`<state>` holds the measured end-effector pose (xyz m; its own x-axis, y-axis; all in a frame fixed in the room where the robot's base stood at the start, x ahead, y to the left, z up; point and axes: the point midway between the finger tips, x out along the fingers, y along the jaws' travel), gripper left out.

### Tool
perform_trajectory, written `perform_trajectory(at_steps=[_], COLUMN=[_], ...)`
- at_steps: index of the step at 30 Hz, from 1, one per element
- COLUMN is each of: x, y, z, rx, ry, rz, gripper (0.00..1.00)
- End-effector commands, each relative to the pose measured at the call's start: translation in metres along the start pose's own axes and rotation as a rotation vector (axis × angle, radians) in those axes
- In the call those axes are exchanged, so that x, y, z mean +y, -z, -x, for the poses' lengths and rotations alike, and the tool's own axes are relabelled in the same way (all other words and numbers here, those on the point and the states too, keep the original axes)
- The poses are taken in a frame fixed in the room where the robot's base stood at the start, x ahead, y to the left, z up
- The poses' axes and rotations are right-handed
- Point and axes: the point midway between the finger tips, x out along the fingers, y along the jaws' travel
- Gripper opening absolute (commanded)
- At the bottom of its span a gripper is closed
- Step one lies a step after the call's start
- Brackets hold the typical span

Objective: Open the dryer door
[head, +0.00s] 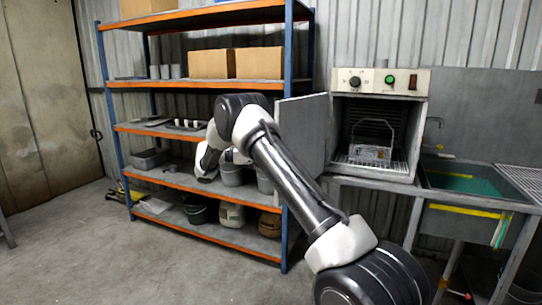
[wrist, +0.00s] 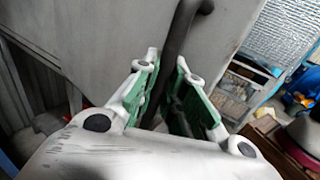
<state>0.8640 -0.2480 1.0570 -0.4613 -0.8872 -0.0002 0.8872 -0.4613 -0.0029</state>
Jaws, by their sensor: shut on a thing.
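The dryer (head: 380,82) is a pale box on a stand, with a knob, a green button and a dark switch on top. Its front is open, showing a dark ribbed inside with a wire rack and a small wire holder. The grey dryer door (head: 303,130) stands swung wide open to the left, partly behind my arm. In the wrist view, my gripper (wrist: 167,78) has its green-padded fingers shut around the dark bar handle (wrist: 184,32) on the door's grey face (wrist: 110,30). In the head view, the handle and fingertips are hidden.
A blue and orange shelf unit (head: 200,82) with boxes and buckets stands left of the dryer, close behind my arm. A sink (head: 462,180) with green inside is at the right. The concrete floor (head: 130,255) is clear at front left.

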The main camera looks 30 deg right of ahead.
Motion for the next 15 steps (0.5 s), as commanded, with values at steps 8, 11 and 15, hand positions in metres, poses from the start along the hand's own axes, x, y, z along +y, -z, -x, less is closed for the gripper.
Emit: perform_trajectory(at_steps=[8, 11, 15], x=[-0.0001, 0.0, 0.0], y=[0.0005, 0.0004, 0.0003], z=[0.0006, 0.0006, 0.0006], rx=[0.0, 0.0, 0.0], ry=[0.011, 0.011, 0.011], rz=[0.003, 0.003, 0.003], gripper=[0.0, 0.0, 0.2])
